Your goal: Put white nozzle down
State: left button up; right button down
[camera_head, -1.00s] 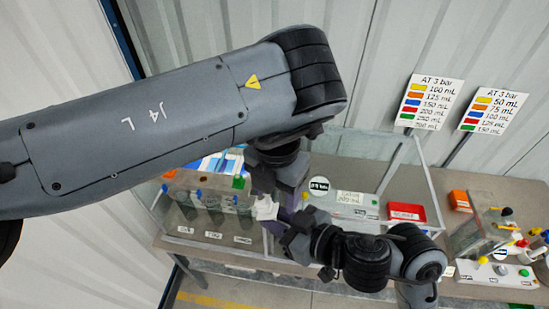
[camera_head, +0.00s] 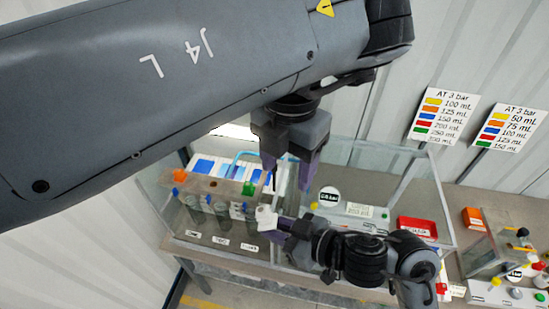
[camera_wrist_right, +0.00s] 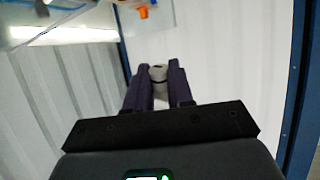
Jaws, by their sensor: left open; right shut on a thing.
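The white nozzle (camera_head: 266,217) is a small pale piece at the tip of my right gripper (camera_head: 275,224) in the head view. My right gripper is shut on it, and its arm comes from the lower right. In the right wrist view the nozzle (camera_wrist_right: 158,73) shows as a pale grey round end between the two purple fingers. My left gripper (camera_head: 288,172) hangs just above and slightly right of the nozzle, pointing down. It is open, its purple fingers apart, and does not appear to touch the nozzle. Part of the nozzle is hidden by the right fingers.
A clear-walled case (camera_head: 440,200) stands around the bench setup. A row of containers with coloured caps (camera_head: 205,207) sits left of the grippers. A red tray (camera_head: 417,228) and an orange box (camera_head: 472,217) lie to the right. My left arm covers much of the upper left.

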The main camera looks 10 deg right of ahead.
aim_at(265, 226)
jog(key=w+a+f+n+g, duration=0.1)
jog(key=w+a+f+n+g+y, duration=0.1)
jog(key=shift+w+a+f, duration=0.1)
jog(key=shift+w+f, duration=0.1)
jog(key=shift+f, duration=0.2)
jog(key=shift+w+a+f+n+g+y, duration=0.2)
jog(key=shift+f+n+g+y, duration=0.05)
jog(key=shift+n+g+y, duration=0.15)
pick_arm(q)
jog(key=w+a+f+n+h, duration=0.35)
jog(key=a+f+n, duration=0.35)
jog(key=a+n, duration=0.3)
jog(key=x, duration=1.1)
jog(key=shift+s+f+m+h, duration=0.25)
jog(key=shift+f+m+h, duration=0.05)
jog(key=shift+m+h, duration=0.1)
jog(key=shift+a, duration=0.1)
